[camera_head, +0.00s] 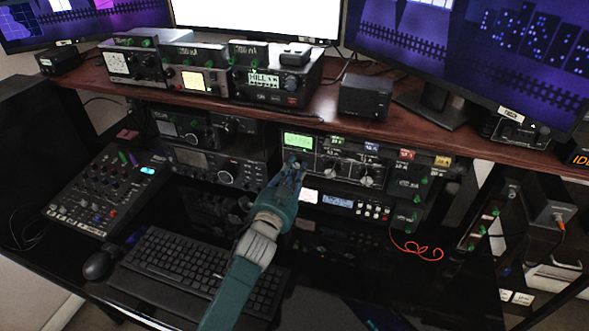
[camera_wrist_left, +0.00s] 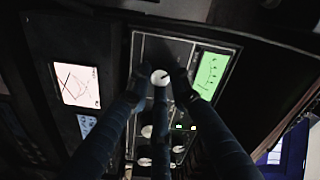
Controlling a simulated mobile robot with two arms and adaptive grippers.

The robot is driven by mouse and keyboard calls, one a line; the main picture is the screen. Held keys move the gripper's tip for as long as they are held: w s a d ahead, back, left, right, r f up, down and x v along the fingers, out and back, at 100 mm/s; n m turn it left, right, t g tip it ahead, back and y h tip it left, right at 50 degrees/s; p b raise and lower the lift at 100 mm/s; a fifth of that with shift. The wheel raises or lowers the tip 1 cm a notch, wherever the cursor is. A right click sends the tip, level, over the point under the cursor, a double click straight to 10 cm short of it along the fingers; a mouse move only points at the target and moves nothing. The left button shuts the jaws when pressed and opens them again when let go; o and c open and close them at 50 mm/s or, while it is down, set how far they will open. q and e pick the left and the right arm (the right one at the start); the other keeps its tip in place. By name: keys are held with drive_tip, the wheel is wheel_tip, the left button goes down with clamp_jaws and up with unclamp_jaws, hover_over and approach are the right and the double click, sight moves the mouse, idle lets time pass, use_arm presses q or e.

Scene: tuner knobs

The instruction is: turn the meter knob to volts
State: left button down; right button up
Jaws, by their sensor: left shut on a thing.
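The meter unit (camera_head: 318,152) is a dark panel in the rack under the wooden shelf, with a lit green display (camera_head: 299,141) at its left. In the left wrist view this display (camera_wrist_left: 209,76) appears turned on its side. My left gripper (camera_head: 293,166) is at the panel just below the display and hides that spot in the head view. In the left wrist view its fingers (camera_wrist_left: 160,82) are closed around a round white-faced knob (camera_wrist_left: 160,76) with a dark pointer line. The labels around this knob are too small to read. My right gripper is not in view.
More knobs sit right of the gripper on the same panel, including a white-marked one (camera_head: 333,168). A unit with a blue display (camera_head: 338,201) is below. A keyboard (camera_head: 190,268), a mouse (camera_head: 98,265) and a mixer (camera_head: 107,190) occupy the desk. The wooden shelf (camera_head: 225,108) overhangs the rack.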

use_arm(q)
drive_tip(key=c, duration=1.6)
unclamp_jaws()
drive_tip(key=shift+d, duration=0.1)
drive_tip(key=shift+o, duration=0.2)
drive_tip(key=shift+s, duration=0.1)
drive_tip(key=v, duration=1.2)
drive_tip(key=shift+r, duration=0.15)
